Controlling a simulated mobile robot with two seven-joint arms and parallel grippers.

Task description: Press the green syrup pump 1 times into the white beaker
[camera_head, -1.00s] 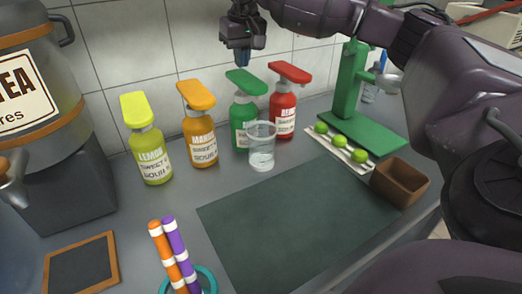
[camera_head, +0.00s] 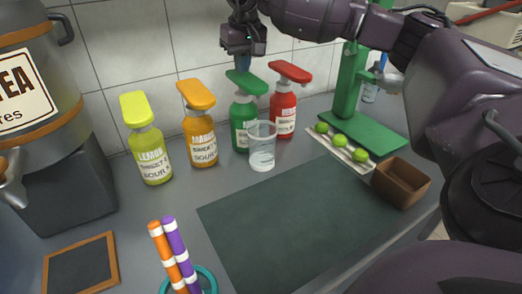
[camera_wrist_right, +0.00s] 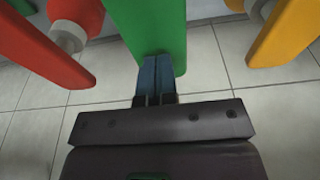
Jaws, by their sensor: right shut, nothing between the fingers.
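The green syrup pump bottle (camera_head: 243,122) stands at the back of the counter, between the orange and red ones. Its green pump head (camera_head: 247,84) also fills the top middle of the right wrist view (camera_wrist_right: 148,25). The white beaker, a clear cup (camera_head: 262,147), stands right in front of the green bottle, under its spout, with pale content low inside. My right gripper (camera_head: 243,64) is shut and empty, pointing down just above the green pump head. Its blue fingertips (camera_wrist_right: 156,72) overlap the head's edge in the wrist view; contact cannot be told. My left gripper is not in view.
Yellow (camera_head: 150,142), orange (camera_head: 200,128) and red (camera_head: 285,105) pump bottles stand in the same row. A green press (camera_head: 350,100), limes on a tray (camera_head: 318,136) and a brown box (camera_head: 402,181) are at right. A dark mat (camera_head: 300,215) lies clear in front.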

